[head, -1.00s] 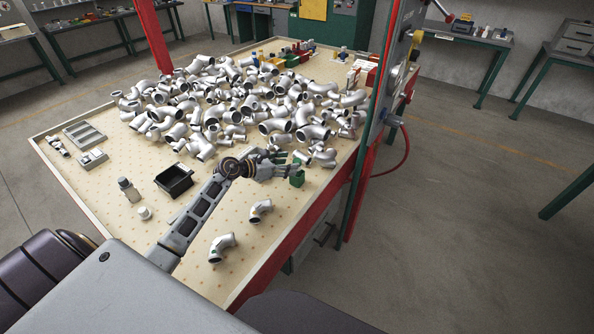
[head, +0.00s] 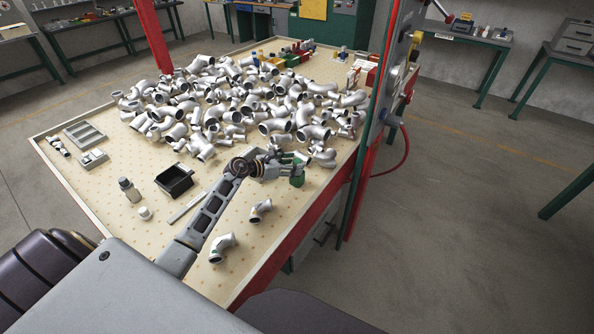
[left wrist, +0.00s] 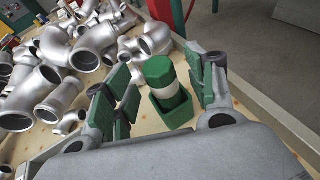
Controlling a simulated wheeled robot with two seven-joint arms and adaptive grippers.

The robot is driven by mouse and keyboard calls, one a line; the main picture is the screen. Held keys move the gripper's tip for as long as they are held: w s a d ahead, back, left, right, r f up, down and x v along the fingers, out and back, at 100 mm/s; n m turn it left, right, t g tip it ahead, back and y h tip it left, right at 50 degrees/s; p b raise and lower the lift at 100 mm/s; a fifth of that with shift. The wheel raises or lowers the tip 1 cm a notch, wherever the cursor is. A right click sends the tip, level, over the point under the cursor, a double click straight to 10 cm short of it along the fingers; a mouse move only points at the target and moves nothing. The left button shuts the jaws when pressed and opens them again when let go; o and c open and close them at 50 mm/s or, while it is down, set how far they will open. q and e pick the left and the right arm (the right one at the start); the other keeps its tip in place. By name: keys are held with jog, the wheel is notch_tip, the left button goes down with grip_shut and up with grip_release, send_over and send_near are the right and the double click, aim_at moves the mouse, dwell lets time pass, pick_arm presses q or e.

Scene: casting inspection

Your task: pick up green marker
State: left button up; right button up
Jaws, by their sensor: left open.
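The green marker (left wrist: 162,76), with a green cap and a white band, stands upright in a small green holder (left wrist: 174,109) in the left wrist view. In the head view the green holder (head: 297,181) is near the table's right edge. My left gripper (head: 290,166) is open there. In the left wrist view its fingers (left wrist: 168,88) are on either side of the marker, apart from it as far as I can see. In the head view the gripper partly hides the marker. My right gripper is not in view.
A large heap of metal pipe elbows (head: 232,105) lies just beyond the gripper. Two more elbows (head: 222,247) lie nearer me. A black bin (head: 174,181) stands to the left. A red and green post (head: 373,130) rises at the table's right edge.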

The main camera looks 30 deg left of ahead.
pick_arm(q)
jog(key=shift+x, duration=1)
jog(key=shift+w+d+f, duration=0.1)
jog(key=shift+w, duration=0.05)
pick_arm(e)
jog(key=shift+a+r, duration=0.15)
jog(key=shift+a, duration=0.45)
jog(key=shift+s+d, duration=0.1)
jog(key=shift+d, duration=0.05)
pick_arm(q)
jog(key=c, duration=1.1)
jog(key=shift+r, duration=0.75)
notch_tip(320, 180, up, 7)
jog(key=shift+f, duration=0.15)
jog(key=shift+r, duration=0.95)
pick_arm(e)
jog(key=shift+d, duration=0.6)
